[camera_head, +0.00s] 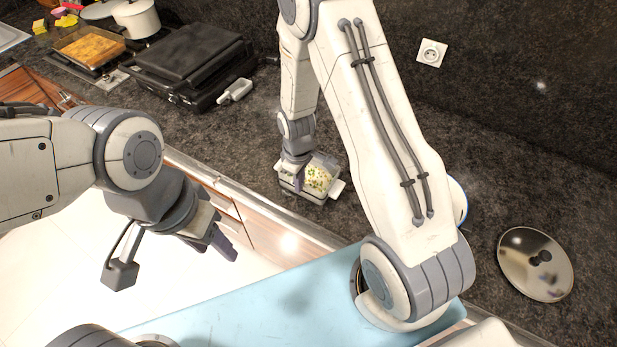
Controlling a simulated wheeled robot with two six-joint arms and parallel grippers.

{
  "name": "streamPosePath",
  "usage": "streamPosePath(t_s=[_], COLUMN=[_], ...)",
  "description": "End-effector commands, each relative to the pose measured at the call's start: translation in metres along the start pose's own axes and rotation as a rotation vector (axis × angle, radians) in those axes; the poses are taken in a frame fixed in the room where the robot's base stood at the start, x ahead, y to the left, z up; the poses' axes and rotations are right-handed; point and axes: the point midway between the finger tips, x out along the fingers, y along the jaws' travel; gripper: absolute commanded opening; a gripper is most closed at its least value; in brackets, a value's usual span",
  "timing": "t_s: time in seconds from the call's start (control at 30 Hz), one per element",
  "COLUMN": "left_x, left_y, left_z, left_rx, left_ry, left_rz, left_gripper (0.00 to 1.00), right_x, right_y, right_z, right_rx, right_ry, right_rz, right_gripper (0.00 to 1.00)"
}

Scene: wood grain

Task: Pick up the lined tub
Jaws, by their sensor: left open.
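A small light tub (318,181) holding pale food with green bits stands on the dark counter near its front edge. I take it to be the lined tub; its lining is too small to make out. My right gripper (299,183) reaches down at the tub's left side, with a dark finger at or over the rim. The arm hides part of the tub, and I cannot tell whether the fingers grip it. My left gripper (222,242) is open and empty, in front of the counter's edge and well to the left of the tub.
A black contact grill (188,62) with a light handle stands behind left. A white pot (136,18) and a tray of yellow-orange food (88,46) are further left. A round metal lid (535,264) lies at right. A wall socket (431,53) is behind.

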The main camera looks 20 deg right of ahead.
Motion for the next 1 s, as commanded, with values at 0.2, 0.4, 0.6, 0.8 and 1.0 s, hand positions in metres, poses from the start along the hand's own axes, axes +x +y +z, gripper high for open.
streamPosePath(t_s=[0.2, 0.4, 0.6, 0.8, 1.0], left_x=[0.0, 0.0, 0.002, 0.011, 0.026], left_y=[0.0, 0.0, 0.0, -0.001, -0.002], left_z=[0.0, 0.0, 0.0, 0.001, 0.001], left_rx=[0.0, 0.0, 0.0, -0.001, -0.004], left_ry=[0.0, 0.0, 0.0, 0.0, 0.0], left_rz=[0.0, 0.0, 0.0, 0.0, 0.0], left_gripper=[0.5, 0.5, 0.5, 0.5, 0.5], right_x=[0.0, 0.0, -0.005, -0.023, -0.053], right_y=[0.0, 0.0, 0.001, 0.001, 0.018], right_z=[0.0, 0.0, -0.001, -0.002, 0.019], right_rx=[0.0, 0.0, 0.0, 0.0, 0.008], right_ry=[0.001, 0.001, 0.003, 0.006, 0.006], right_rz=[0.0, 0.001, 0.002, 0.004, 0.004], right_gripper=[0.0, 0.0, 0.0, 0.0, 0.0])
